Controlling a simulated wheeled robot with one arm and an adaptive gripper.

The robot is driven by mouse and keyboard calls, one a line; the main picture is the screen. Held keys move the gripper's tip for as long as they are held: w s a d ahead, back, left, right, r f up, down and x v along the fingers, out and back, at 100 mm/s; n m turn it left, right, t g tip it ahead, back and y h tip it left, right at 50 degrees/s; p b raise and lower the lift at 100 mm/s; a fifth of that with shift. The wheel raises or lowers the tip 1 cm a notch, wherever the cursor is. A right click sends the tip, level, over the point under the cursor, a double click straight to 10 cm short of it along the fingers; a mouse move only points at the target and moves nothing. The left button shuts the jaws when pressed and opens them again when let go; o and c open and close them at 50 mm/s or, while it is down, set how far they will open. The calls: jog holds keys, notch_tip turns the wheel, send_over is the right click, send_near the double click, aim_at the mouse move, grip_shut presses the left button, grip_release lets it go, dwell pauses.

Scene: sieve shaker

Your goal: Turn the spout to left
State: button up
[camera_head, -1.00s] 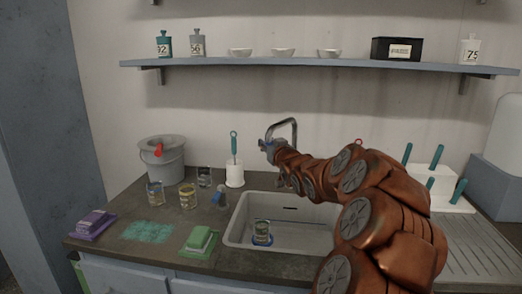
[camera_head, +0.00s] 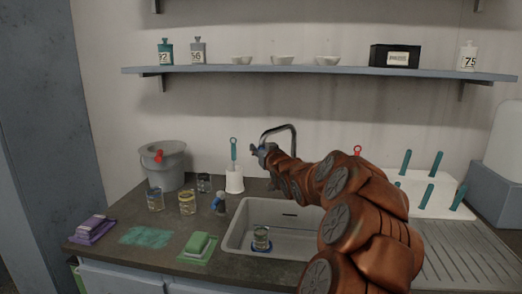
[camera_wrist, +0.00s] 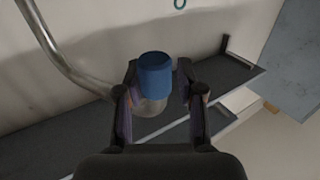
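The curved metal spout (camera_head: 281,127) rises behind the sink and reaches left and forward. Its outlet end is at my gripper (camera_head: 262,152). In the wrist view, the spout pipe (camera_wrist: 62,48) comes down from the upper left and passes behind one finger. A blue tip (camera_wrist: 155,74) on a metal end stands between the two fingers of my gripper (camera_wrist: 160,100). The fingers are apart, with a visible gap beside the blue tip. My arm hides the base of the spout and the right part of the sink.
A glass (camera_head: 260,236) stands in the sink (camera_head: 236,236). Left of it are a small blue-topped tap (camera_head: 219,204), several glasses, a grey bucket (camera_head: 163,168), a green sponge (camera_head: 198,244) and a brush holder (camera_head: 234,180). A shelf (camera_head: 300,70) runs above.

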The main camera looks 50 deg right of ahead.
jog(key=shift+o, duration=1.3)
jog(key=shift+f, duration=0.1)
jog(key=shift+s+a, duration=0.1)
jog(key=shift+s, duration=0.35)
jog(key=v, duration=1.1)
jog(key=shift+a, duration=0.15)
